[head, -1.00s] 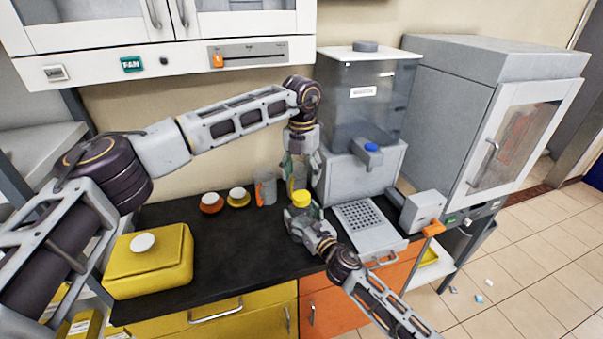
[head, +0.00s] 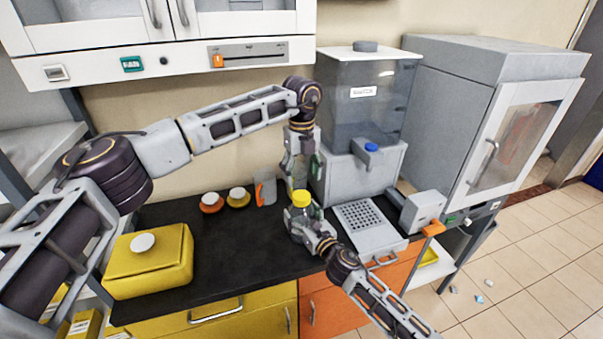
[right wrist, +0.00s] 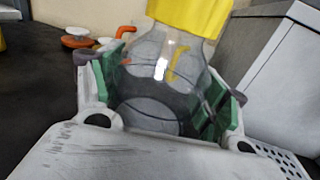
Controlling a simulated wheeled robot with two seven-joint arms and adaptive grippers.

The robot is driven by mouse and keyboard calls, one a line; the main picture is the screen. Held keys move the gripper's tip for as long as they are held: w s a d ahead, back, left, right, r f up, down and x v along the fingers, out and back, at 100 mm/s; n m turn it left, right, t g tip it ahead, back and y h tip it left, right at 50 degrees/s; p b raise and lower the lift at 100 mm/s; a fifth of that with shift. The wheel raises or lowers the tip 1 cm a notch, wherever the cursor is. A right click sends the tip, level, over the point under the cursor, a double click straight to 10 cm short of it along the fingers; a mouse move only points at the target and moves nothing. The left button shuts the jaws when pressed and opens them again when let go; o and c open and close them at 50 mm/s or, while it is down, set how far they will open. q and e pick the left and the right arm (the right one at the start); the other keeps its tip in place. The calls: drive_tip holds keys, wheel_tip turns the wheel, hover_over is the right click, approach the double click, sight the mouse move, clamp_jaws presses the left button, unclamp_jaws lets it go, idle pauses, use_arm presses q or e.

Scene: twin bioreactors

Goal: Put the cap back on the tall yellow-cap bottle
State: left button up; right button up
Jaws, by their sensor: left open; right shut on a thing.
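The tall bottle (right wrist: 165,75) is clear with a yellow cap (head: 301,197) on top of its neck. My right gripper (head: 301,215) is shut around the bottle's body and holds it upright or nearly so; its green pads flank the bottle in the right wrist view (right wrist: 165,105). In that view the yellow cap (right wrist: 190,14) is cut off by the top edge. I cannot tell whether it is fully seated. My left gripper (head: 299,180) is open and points down just above or behind the cap. Whether it touches the cap is unclear.
Two white-topped items, one orange (head: 211,203) and one yellow (head: 238,198), stand left of the bottle beside a grey and orange piece (head: 265,190). A yellow box (head: 148,262) sits at left. A dispenser (head: 365,120) and perforated tray (head: 362,222) are close right. The middle bench (head: 235,245) is clear.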

sight(301, 195)
use_arm(q)
drive_tip(key=n, duration=1.2)
idle(0.3)
drive_tip(key=shift+f, duration=0.1)
idle(0.4)
drive_tip(key=shift+f, duration=3.9)
drive_tip(key=c, duration=1.1)
